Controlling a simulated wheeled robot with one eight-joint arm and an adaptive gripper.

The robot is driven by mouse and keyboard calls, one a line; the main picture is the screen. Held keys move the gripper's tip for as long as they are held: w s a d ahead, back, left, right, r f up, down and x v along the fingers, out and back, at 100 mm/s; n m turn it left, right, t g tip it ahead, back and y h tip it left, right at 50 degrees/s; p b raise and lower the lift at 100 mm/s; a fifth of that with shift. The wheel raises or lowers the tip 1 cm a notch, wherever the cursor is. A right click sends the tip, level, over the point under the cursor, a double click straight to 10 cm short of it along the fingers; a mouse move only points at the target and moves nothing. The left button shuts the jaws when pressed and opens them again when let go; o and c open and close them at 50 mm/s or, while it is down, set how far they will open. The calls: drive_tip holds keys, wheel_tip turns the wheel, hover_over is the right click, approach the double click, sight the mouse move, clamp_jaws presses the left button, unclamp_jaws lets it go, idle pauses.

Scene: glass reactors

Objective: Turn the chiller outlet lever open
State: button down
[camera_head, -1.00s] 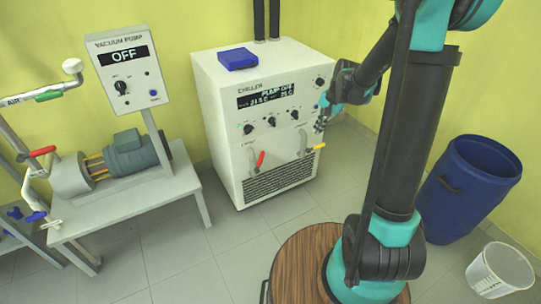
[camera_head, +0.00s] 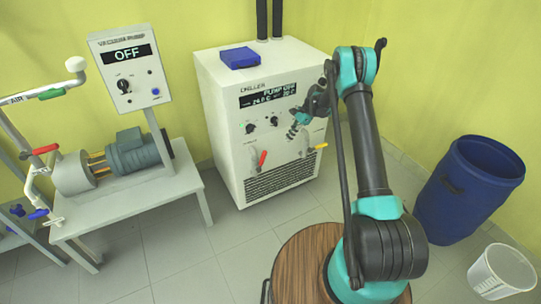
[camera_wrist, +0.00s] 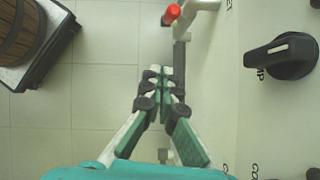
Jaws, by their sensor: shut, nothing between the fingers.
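The white chiller (camera_head: 228,120) stands by the back wall with two valve levers low on its front. My gripper (camera_head: 293,131) is in front of the chiller, above and between the levers. In the wrist view, my gripper (camera_wrist: 162,76) has its fingers together, with nothing held. The red handle (camera_wrist: 172,14) shows beyond the fingertips, apart from them.
A black knob (camera_wrist: 282,56) projects from the chiller panel beside the fingers. A blue box (camera_head: 239,57) lies on the chiller top. The vacuum pump bench (camera_head: 140,192) stands left, a blue barrel (camera_head: 468,190) and white bucket (camera_head: 502,271) right. Floor before the chiller is clear.

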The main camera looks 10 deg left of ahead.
sight(266, 153)
drive_tip(key=s+a+f, duration=0.3)
drive_tip(key=a+f, duration=0.5)
drive_tip(key=a, duration=0.1)
drive_tip(key=shift+s+f, duration=0.35)
drive_tip(key=shift+f, duration=0.05)
drive_tip(key=shift+s+a+r+t+h, duration=0.35)
drive_tip(key=shift+s+a+r+h, duration=0.05)
drive_tip(key=shift+a+h, duration=0.2)
drive_tip(key=shift+s+a+r+t+h, duration=0.35)
drive_tip(key=shift+a+h, duration=0.1)
drive_tip(key=shift+h, duration=0.15)
